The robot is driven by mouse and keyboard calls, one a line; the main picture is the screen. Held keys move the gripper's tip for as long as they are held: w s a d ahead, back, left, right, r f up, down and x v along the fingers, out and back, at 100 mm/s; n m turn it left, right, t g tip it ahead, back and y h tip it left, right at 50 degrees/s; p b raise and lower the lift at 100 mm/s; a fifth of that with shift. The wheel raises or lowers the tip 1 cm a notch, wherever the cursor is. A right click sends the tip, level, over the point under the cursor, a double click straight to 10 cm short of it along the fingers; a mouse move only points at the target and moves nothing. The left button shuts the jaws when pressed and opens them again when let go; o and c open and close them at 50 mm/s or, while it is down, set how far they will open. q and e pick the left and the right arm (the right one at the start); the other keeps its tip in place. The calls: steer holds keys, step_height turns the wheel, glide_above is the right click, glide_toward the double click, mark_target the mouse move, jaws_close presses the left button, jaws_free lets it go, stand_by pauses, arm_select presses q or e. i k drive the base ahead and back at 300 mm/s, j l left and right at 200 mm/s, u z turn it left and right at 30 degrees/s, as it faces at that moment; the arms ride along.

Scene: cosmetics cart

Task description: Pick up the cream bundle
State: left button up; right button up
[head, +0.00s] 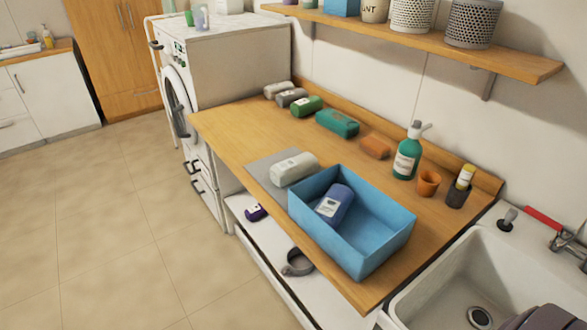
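A cream bundle (294,169), rolled up and with a small label, lies on a grey mat (260,168) on the wooden counter, just to the left of a blue bin. A smaller pale, greyish bundle (277,90) lies at the far end of the counter, first in a row of bundles along the wall. I cannot tell for sure from colour alone which of the two is called cream. Neither of my grippers shows in the head view, and nothing is touching either bundle.
The blue bin (375,240) holds a blue-purple bundle (335,204). Grey (292,97), green (307,106), teal (337,123) and orange (375,147) pieces line the back. A pump bottle (407,155), orange cup (428,183) and sink (470,270) are to the right.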

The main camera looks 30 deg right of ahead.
mark_target(284, 174)
steer(key=i+l, duration=0.1)
steer(key=i, duration=0.15)
steer(key=i+l+z, duration=0.1)
steer(key=z, duration=1.35)
steer(key=j+z, duration=0.1)
steer(key=z, duration=1.7)
steer(key=u, duration=2.3)
steer(key=i+l, duration=0.05)
